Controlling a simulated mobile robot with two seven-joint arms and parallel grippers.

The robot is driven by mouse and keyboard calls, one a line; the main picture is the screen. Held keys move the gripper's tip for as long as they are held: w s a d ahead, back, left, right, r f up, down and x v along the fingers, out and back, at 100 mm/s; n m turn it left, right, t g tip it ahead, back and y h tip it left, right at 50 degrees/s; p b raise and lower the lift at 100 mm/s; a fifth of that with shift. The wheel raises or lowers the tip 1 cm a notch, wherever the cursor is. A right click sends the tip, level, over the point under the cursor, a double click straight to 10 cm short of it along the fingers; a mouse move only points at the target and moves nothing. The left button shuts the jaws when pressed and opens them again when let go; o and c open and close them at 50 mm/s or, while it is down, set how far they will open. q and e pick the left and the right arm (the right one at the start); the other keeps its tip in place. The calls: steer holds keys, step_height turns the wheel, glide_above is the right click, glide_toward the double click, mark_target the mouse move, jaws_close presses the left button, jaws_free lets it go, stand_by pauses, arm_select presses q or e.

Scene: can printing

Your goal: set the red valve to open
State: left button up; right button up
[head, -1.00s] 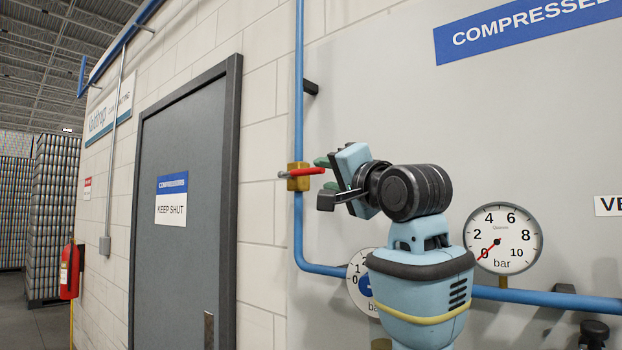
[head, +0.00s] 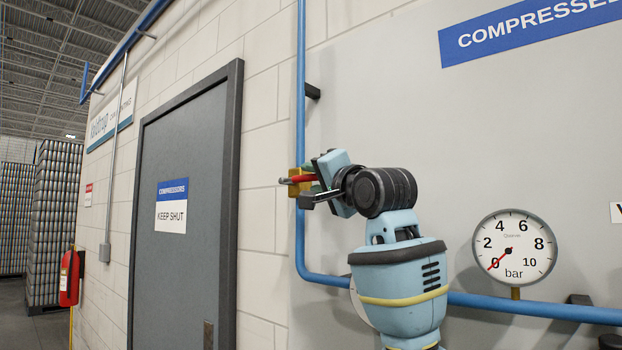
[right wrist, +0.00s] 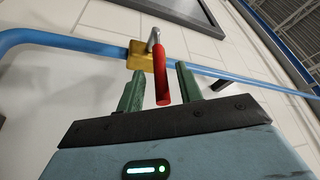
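The red valve has a brass body (head: 296,186) on the vertical blue pipe and a red lever (head: 303,178). The lever lies roughly level, across the pipe, pointing right towards my gripper. In the right wrist view the brass body (right wrist: 139,57) and the red lever (right wrist: 161,74) show clearly. My right gripper (head: 306,184) is at the valve, partly covering it in the head view. Its green fingers are open, one on each side of the lever, with visible gaps in the right wrist view (right wrist: 159,72). My left gripper is not in view.
The blue pipe (head: 300,90) runs down the wall, then bends right. A pressure gauge (head: 514,248) has its needle near 0. A grey door (head: 187,260) is left of the pipe. A red extinguisher (head: 70,277) hangs farther left. A black pipe bracket (head: 312,91) sits above the valve.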

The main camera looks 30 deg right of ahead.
steer(key=shift+x, duration=0.95)
steer(key=shift+c, duration=0.2)
jaws_close()
